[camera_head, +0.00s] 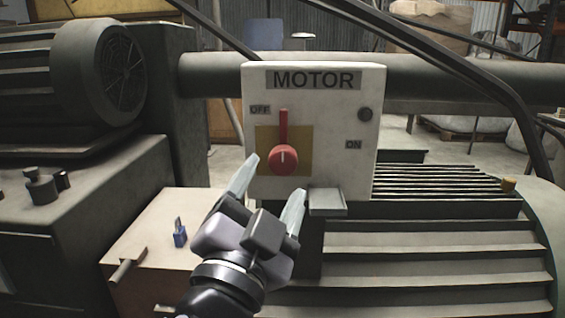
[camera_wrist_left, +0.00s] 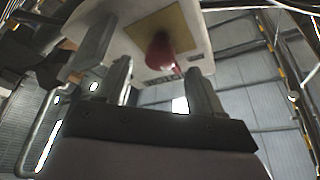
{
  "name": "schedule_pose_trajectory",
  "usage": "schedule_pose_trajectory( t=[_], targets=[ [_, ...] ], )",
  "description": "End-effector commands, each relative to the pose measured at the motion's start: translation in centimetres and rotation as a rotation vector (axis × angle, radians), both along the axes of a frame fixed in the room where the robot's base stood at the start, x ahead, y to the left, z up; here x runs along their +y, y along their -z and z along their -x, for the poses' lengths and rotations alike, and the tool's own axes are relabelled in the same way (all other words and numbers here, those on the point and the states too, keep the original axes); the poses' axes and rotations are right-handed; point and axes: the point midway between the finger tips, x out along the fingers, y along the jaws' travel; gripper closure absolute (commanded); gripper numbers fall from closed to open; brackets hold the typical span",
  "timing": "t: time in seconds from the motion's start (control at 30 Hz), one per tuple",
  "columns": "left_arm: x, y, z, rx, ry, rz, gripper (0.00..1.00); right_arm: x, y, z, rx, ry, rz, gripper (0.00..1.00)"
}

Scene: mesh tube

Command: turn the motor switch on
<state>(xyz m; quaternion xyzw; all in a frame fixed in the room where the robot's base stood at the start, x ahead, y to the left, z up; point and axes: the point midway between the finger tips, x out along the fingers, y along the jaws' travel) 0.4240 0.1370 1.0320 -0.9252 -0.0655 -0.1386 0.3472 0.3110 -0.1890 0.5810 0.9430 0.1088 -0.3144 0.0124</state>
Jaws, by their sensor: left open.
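A light grey switch box (camera_head: 337,120) labelled MOTOR stands upright at the centre of the head view. Its red rotary switch (camera_head: 283,157) sits on a yellow plate (camera_head: 265,141), with the red handle pointing straight up. The OFF label (camera_head: 260,109) is at upper left and the ON label (camera_head: 353,144) at right. My left gripper (camera_head: 278,177) is open and empty, just below and in front of the red knob, apparently apart from it. In the left wrist view the red switch (camera_wrist_left: 160,54) shows beyond and between the open fingers (camera_wrist_left: 160,85). My right gripper is not in view.
A small grey ledge (camera_head: 328,201) juts out at the box's lower edge. A large ribbed motor housing (camera_head: 440,235) fills the lower right. A machine with a fan (camera_head: 113,70) stands at left. A small blue switch (camera_head: 179,233) sits on a beige box (camera_head: 150,225). Black cables cross above.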

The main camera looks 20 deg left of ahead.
Motion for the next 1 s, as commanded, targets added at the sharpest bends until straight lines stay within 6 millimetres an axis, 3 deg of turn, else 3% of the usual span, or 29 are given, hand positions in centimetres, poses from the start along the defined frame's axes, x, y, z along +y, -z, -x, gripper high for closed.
schedule_pose_trajectory(
  t=[0.4,0.77,0.93,1.0],
  targets=[
    [0.2,-1.6,-5.1,0.002,-0.002,-0.001,0.33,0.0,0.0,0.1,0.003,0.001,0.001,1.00],
    [0.2,-1.7,-5.6,0.003,-0.001,0.002,0.33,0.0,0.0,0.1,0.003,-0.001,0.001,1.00],
    [0.2,-1.7,-5.6,0.003,-0.001,0.001,0.85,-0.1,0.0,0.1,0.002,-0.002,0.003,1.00],
    [0.2,-1.7,-5.6,0.003,-0.001,0.001,0.85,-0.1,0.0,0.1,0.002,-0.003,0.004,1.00]
  ],
)
